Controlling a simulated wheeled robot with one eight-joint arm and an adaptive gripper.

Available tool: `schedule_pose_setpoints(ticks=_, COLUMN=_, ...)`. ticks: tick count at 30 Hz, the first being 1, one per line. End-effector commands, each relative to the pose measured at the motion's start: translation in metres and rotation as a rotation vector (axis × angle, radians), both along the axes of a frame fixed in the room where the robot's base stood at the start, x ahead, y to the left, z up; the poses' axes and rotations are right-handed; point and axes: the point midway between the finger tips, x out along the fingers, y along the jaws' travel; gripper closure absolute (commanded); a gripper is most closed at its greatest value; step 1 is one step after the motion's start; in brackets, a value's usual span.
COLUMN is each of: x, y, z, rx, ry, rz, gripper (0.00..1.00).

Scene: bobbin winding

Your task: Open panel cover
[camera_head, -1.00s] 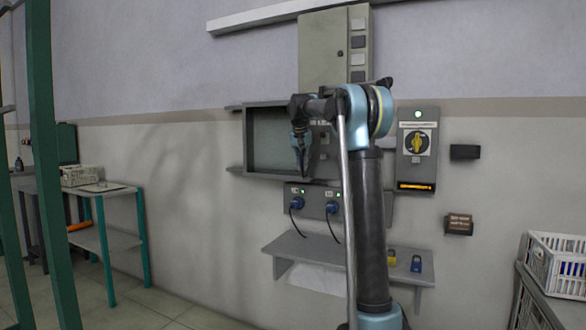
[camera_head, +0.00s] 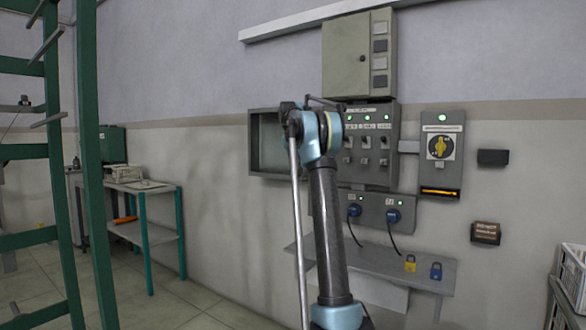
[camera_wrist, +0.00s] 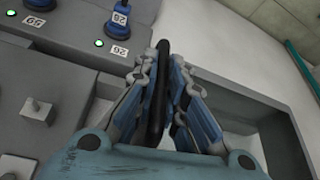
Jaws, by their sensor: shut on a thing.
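The panel (camera_head: 373,148) is on the wall, its switches and green lights uncovered. The grey-framed panel cover (camera_head: 253,145) stands swung out at the panel's left; my arm hides its right part. In the wrist view, a grey frame that looks like the cover (camera_wrist: 250,112) lies at the right. My gripper (camera_wrist: 162,75) is closed around a dark upright bar (camera_wrist: 161,60), which looks like the cover's handle. How the bar joins the cover is hidden. The gripper is hidden behind my arm in the head view.
A grey cabinet (camera_head: 360,58) hangs above the panel, and a box with a yellow rotary switch (camera_head: 441,150) is to its right. Blue plugs (camera_head: 393,215) sit below, above a shelf (camera_head: 375,262) with padlocks. A green frame (camera_head: 92,170) stands at left.

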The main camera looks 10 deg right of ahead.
Motion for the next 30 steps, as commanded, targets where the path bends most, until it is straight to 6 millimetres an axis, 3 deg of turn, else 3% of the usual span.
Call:
schedule_pose_setpoints(ticks=9, x=0.0, y=-0.002, z=0.0, rx=0.0, ry=-0.001, rz=-0.001, gripper=1.0)
schedule_pose_setpoints(ticks=10, x=0.0, y=-0.002, z=0.0, rx=0.0, ry=-0.001, rz=-0.002, gripper=0.82)
schedule_pose_setpoints(ticks=12, x=0.0, y=-0.002, z=0.0, rx=0.0, ry=-0.001, rz=-0.002, gripper=0.69)
schedule_pose_setpoints(ticks=23, x=-0.001, y=-0.003, z=0.002, rx=-0.001, ry=-0.001, rz=-0.002, gripper=0.69)
schedule_pose_setpoints(ticks=30, x=-0.009, y=0.003, z=0.026, rx=-0.001, ry=-0.001, rz=-0.002, gripper=0.69)
